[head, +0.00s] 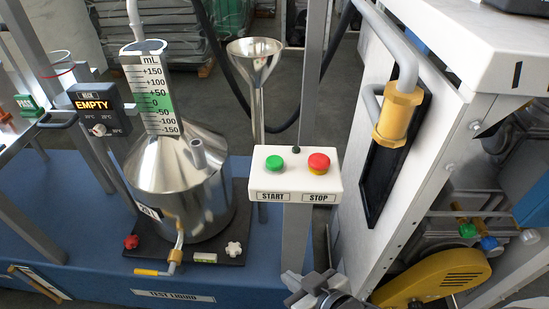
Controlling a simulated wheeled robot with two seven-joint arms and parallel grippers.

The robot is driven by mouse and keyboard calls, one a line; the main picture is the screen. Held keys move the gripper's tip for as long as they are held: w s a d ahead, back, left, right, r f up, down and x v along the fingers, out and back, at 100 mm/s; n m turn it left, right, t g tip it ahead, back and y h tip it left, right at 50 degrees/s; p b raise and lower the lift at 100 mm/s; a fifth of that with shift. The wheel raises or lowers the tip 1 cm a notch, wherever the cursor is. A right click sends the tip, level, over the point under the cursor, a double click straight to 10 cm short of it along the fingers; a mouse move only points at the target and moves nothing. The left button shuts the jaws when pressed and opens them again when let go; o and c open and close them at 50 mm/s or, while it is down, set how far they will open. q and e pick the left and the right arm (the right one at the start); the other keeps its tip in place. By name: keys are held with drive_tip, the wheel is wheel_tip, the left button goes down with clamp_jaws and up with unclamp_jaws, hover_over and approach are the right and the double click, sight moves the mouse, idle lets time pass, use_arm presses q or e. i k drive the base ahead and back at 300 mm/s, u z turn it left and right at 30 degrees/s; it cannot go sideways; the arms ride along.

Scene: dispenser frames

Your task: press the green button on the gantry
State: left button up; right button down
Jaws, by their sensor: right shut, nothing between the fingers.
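The green button (274,163) is a round domed cap on the left of a white control box (265,182), above a label reading START. The box is fixed to a grey upright post (295,240) of the gantry. A red button (318,162) with a yellow base sits to its right, above a label reading STOP. My right gripper (308,283) is at the bottom of the view, below the box and in front of the post. It is shut and empty, well apart from the green button. My left gripper is not in view.
A steel vessel (190,185) with a mL scale (160,90) stands left on a blue base (100,225). A steel funnel (254,50) rises behind the box. A white cabinet (425,110) with a brass fitting and a yellow guard (435,278) bound the right side. Space before the buttons looks clear.

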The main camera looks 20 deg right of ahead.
sight(274, 162)
drive_tip(key=u, duration=2.1)
drive_tip(key=i, duration=1.25)
drive_tip(key=z, duration=3.05)
